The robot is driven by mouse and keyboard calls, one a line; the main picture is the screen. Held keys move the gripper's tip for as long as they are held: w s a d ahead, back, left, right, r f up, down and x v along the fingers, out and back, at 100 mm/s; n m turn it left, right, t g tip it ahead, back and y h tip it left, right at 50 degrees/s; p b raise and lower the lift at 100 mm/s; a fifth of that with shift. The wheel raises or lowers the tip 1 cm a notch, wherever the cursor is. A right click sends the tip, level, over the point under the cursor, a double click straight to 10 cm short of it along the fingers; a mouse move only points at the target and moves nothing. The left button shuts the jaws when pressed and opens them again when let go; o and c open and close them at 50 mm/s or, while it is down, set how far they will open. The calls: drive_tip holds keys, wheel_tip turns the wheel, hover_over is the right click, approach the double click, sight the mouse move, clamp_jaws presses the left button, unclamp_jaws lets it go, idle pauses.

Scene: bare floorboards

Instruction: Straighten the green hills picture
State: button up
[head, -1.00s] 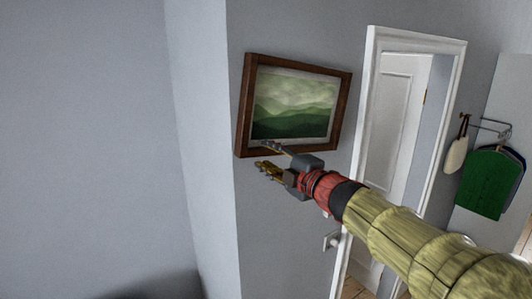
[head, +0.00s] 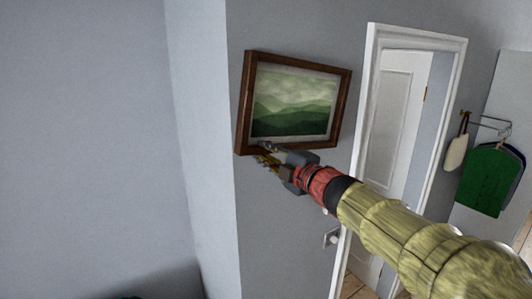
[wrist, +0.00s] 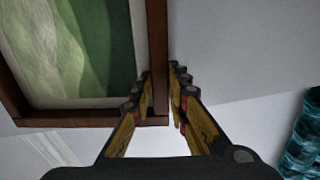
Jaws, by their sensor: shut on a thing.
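The green hills picture (head: 293,103) hangs on the grey wall in a brown wooden frame with a pale inner border. In the head view its top edge slopes down to the right; perspective makes its true tilt hard to judge. My gripper (head: 264,153) is at the frame's lower edge, near the bottom left corner. In the wrist view my gripper (wrist: 162,80) has its fingers on either side of a frame bar, close to a corner of the picture (wrist: 80,45), and is shut on it. The fingertips partly hide the bar.
A wall corner edge (head: 233,220) runs just left of the picture. A white door frame (head: 360,130) stands close on its right, with a light switch (head: 331,238) below. Green clothing (head: 487,180) hangs at far right. A teal patterned thing (wrist: 305,140) shows in the wrist view.

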drive_tip(key=shift+f, duration=0.1)
clamp_jaws()
drive_tip(key=f+n+b, duration=0.1)
drive_tip(key=w+d+f+b, duration=0.1)
drive_tip(key=b, duration=0.1)
drive_tip(key=shift+d+n+b, duration=0.25)
drive_tip(key=shift+n+b, duration=0.05)
drive_tip(key=shift+n, duration=0.1)
drive_tip(key=o, duration=0.8)
unclamp_jaws()
drive_tip(key=shift+o, duration=0.2)
drive_tip(key=shift+r, duration=0.1)
drive_tip(key=v, duration=1.2)
